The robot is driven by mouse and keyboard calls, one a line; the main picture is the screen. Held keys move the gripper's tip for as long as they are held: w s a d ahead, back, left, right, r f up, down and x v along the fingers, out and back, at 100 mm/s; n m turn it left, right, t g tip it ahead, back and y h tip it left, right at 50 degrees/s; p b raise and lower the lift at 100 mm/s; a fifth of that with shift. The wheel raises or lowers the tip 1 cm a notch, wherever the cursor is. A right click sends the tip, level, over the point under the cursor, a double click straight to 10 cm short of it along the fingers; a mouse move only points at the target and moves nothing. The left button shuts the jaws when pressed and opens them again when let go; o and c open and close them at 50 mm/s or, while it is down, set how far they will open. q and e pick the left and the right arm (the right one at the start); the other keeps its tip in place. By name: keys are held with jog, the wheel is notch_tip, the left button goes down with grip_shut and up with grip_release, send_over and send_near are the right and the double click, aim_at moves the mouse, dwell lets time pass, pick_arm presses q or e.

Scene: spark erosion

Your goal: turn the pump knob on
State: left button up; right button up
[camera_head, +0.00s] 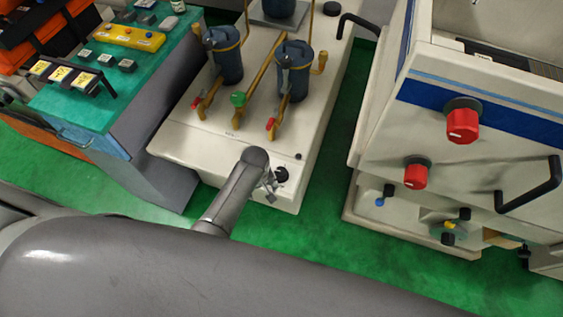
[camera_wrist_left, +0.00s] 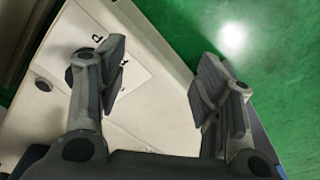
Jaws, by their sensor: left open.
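The cream pump cabinet (camera_head: 190,145) stands in the middle of the head view, with blue cylinders and yellow pipes on top. A black round knob (camera_head: 281,174) sits on its front face, probably the pump knob. My left gripper (camera_head: 272,187) is at this front face, just beside the knob, partly hidden by my wrist. In the left wrist view my left gripper (camera_wrist_left: 160,80) is open with nothing between its fingers. The cabinet's white label (camera_wrist_left: 124,75) shows behind and beside the left finger. A dark round shape there is mostly covered by that finger. My right gripper is out of view.
A cream machine (camera_head: 390,140) with red knobs (camera_head: 463,122) and black handles stands to the right. A teal-topped bench (camera_head: 75,110) with a yellow button box (camera_head: 130,37) stands to the left. Green floor (camera_head: 325,195) lies free between the cabinets.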

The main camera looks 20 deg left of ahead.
aim_at(282, 172)
pick_arm(q)
jog(key=w+d+r+n+g+p, duration=0.1)
jog(key=w+d+r+n+p, duration=0.3)
jog(key=w+r, duration=0.45)
jog(key=shift+n, duration=0.5)
notch_tip(282, 172, down, 11)
jog(key=b, duration=1.3)
jog(key=shift+w+d+f, duration=0.1)
jog(key=shift+w+f, duration=0.05)
jog(key=shift+f, duration=0.05)
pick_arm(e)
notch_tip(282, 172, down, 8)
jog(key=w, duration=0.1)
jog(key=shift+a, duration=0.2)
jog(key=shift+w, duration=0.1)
pick_arm(q)
jog(key=c, duration=1)
